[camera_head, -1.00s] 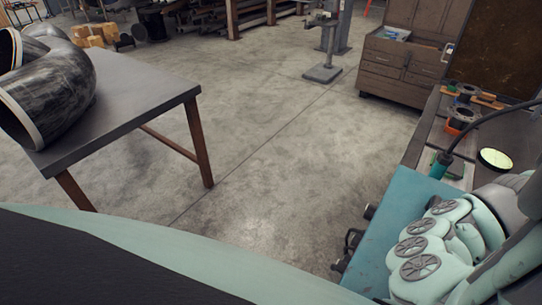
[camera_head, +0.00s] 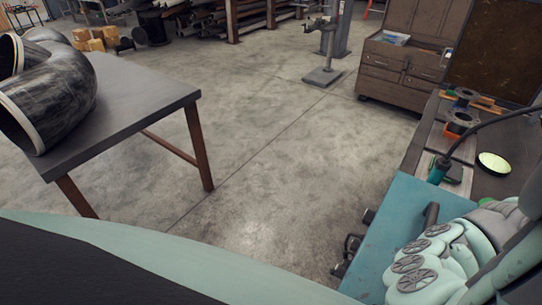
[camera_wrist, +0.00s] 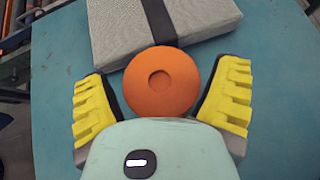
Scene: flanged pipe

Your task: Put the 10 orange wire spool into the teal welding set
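An orange round disc, the wire spool (camera_wrist: 160,82), is seen face-on in the wrist view, with a shallow round hollow in its middle. My gripper (camera_wrist: 162,98) has its two yellow-and-black fingers on either side of the spool, with narrow gaps at the rim. Whether the fingers bear on it lower down is hidden. In the head view my gripper and this spool are hidden behind my arm. A teal handle with a black cable (camera_head: 438,170) is at the right in the head view; I cannot tell whether it belongs to the welding set.
A teal tabletop (camera_head: 392,232) lies beside my arm. A grey box with a black strap (camera_wrist: 120,28) lies on a teal surface beyond the spool. A grey table (camera_head: 120,105) holds large pipes at left. The floor between is clear.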

